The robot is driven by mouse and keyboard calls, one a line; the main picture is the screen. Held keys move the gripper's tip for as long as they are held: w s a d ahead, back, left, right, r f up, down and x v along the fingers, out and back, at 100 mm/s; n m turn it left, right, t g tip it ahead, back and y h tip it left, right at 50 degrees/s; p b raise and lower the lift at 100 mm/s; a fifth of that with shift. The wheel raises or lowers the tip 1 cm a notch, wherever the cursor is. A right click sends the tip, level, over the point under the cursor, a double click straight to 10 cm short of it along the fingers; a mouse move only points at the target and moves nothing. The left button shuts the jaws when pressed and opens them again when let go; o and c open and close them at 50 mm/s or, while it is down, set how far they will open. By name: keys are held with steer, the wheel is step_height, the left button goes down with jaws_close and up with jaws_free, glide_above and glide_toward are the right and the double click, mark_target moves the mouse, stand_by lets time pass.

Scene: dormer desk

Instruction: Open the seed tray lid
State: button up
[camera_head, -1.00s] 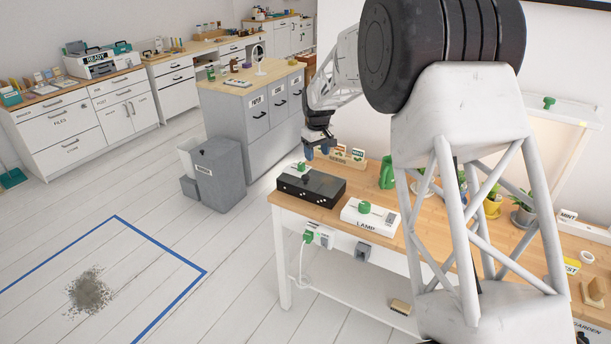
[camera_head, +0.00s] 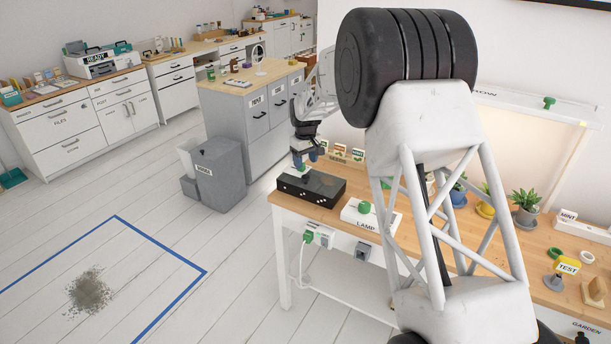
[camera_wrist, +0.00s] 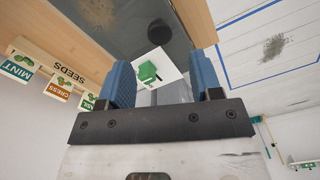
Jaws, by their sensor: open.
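The seed tray (camera_head: 308,196) is a low black box on the near left of the wooden desk. Its dark, smoky lid (camera_head: 322,183) lies flat and closed on top; part of it also shows in the wrist view (camera_wrist: 120,22). Contact cannot be told.
A white box marked LAMP (camera_head: 370,219) with a green knob stands just right of the tray. A SEEDS rack (camera_head: 340,154) with packets stands behind it. A grey bin (camera_head: 216,176) stands on the floor left.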

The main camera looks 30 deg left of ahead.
mark_target(306, 176)
steer(key=shift+f, duration=3.25)
jaws_close()
